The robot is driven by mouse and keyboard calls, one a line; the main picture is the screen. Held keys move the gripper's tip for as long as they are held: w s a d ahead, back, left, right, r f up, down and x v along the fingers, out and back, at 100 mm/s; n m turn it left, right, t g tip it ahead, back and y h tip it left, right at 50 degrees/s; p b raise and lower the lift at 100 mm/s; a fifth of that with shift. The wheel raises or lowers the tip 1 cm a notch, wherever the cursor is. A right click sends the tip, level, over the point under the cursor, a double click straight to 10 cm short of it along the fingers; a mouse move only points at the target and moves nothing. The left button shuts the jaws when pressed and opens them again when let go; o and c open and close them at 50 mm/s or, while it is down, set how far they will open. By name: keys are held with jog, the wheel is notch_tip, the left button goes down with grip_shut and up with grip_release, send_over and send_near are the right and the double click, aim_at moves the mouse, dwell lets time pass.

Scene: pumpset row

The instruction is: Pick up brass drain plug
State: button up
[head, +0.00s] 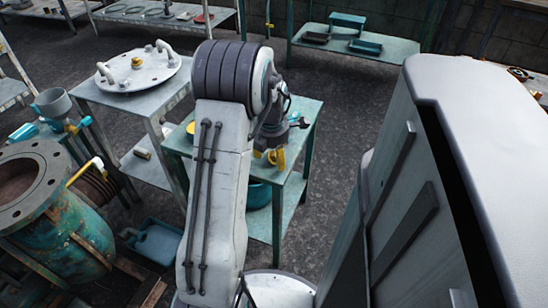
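A small brass-yellow piece (137,62) sits on the round pale cover plate (155,72), between two curved handles. A short dull brass-coloured cylinder (142,153) lies on a lower shelf. I cannot tell which, if either, is the brass drain plug. My arm reaches over the small green-edged table (306,113) and hides much of its top. My gripper (270,155) hangs on the far side of the arm, mostly hidden, above or beside that table. Yellow parts show there; I cannot tell if they belong to the gripper or to something in it.
The cover plate lies on a grey table (91,96) left of my arm. Benches line the back. Dark floor (340,140) is clear right of the small table.

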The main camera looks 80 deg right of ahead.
grip_shut()
dwell(0.4)
jog(key=shift+r, duration=0.15)
